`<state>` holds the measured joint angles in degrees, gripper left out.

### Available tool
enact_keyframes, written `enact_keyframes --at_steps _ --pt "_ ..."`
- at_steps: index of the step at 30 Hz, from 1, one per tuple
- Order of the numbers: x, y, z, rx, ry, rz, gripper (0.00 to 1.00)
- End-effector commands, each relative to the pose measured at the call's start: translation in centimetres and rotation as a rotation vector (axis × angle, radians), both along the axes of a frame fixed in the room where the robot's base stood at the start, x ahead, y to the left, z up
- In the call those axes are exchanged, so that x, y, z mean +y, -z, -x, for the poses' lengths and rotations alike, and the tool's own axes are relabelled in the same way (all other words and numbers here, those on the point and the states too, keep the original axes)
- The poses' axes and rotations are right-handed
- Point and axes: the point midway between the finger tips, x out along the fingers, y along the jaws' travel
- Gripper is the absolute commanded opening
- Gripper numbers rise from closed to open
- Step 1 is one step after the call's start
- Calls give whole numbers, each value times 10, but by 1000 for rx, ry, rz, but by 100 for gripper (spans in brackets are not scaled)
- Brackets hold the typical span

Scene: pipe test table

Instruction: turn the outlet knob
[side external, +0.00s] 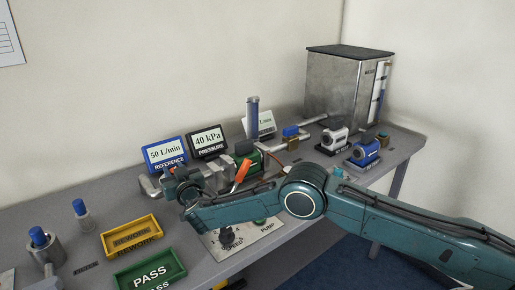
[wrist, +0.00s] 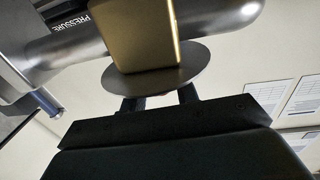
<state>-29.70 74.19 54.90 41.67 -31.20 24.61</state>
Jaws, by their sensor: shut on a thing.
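In the wrist view, my gripper (wrist: 160,101) has its two dark fingers at the underside of a round grey disc (wrist: 165,85), which I take as part of the outlet knob. The fingers are shut on the knob; the disc hides most of the grip. A brass block (wrist: 147,40) on a grey metal pipe (wrist: 225,20) sits just beyond the disc. In the side external view my wrist reaches the left end of the pipe run, and my arm hides the knob there. The pressure display (side external: 208,141) reads 40 kPa. The reference display (side external: 165,154) reads 50 L/min.
An orange lever (side external: 242,173) stands close to my wrist. A yellow tray (side external: 131,237) and a green PASS tray (side external: 150,272) lie at the front left. A control panel (side external: 247,238) is under my forearm. A metal tank (side external: 337,88) stands at the back right.

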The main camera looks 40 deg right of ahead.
Motion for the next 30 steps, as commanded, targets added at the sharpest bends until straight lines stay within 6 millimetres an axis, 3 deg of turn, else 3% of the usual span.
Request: enact_keyframes --at_steps 14,15,18,30 --pt "0 -1 0 -2 45 -6 8" --pt "0 -1 0 -2 45 -6 34" --pt "0 -1 0 -2 45 -5 51" --pt "0 -1 1 -1 45 -4 51"
